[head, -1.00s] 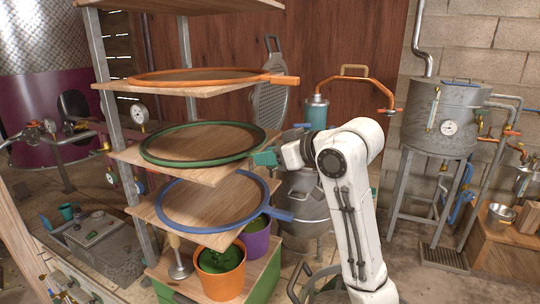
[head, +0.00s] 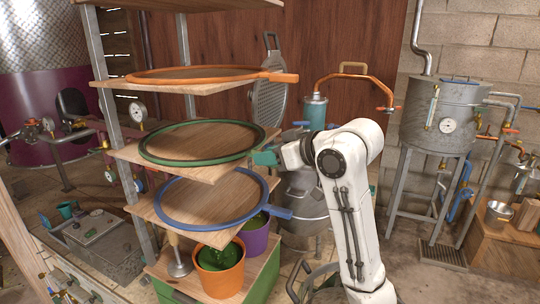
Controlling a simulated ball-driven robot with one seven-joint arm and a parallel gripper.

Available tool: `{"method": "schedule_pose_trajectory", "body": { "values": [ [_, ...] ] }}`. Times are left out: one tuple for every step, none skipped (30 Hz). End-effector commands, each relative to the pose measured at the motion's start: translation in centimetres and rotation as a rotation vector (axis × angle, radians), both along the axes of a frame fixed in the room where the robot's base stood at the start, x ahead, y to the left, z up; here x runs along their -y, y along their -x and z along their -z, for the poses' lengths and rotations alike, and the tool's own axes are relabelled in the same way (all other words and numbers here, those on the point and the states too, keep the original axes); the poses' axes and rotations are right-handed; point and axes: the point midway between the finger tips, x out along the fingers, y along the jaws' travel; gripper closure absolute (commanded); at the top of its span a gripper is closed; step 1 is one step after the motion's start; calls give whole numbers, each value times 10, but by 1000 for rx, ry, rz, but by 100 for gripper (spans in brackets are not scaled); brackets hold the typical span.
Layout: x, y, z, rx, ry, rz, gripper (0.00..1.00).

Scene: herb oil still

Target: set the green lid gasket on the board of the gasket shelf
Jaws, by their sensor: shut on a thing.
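The green lid gasket (head: 146,157) is a large thin ring at the middle board (head: 196,172) of the gasket shelf. It looks level and lies over the board; I cannot tell whether it touches the wood. My gripper (head: 266,157) is at the ring's right side, shut on its green tab, which hides most of the tab. An orange gasket (head: 280,77) lies on the board above. A blue gasket (head: 276,211) lies on the board below, its tab pointing right past the edge.
A metal post (head: 118,140) stands at the shelf's left. Orange (head: 219,279) and purple (head: 254,238) pots stand under the boards. A metal vessel (head: 303,203) is behind my arm. A grey still (head: 445,122) on legs stands at the right.

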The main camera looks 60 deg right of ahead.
Motion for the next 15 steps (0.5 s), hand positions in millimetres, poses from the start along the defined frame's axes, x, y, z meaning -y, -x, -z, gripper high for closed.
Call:
{"method": "schedule_pose_trajectory", "body": {
  "values": [
    [0,0,3,-6,-2,-1,100],
    [0,0,4,-6,-2,-1,100],
    [0,0,3,-6,-2,-1,65],
    [0,0,3,-6,-2,-1,62],
    [0,0,3,-6,-2,-1,59],
    [0,0,3,-6,-2,-1,55],
    [0,0,3,-5,-2,-1,52],
    [0,0,3,-5,-2,-1,50],
    [0,0,2,-5,-2,-1,46],
    [0,0,2,-5,-2,-1,43],
    [0,0,2,-4,-2,-1,40],
    [0,0,2,-4,-2,-1,39],
    [0,0,2,-4,-2,-1,39],
    [0,0,2,-4,-2,-1,39],
    [0,0,2,-4,-2,-1,39]
  ]
}}
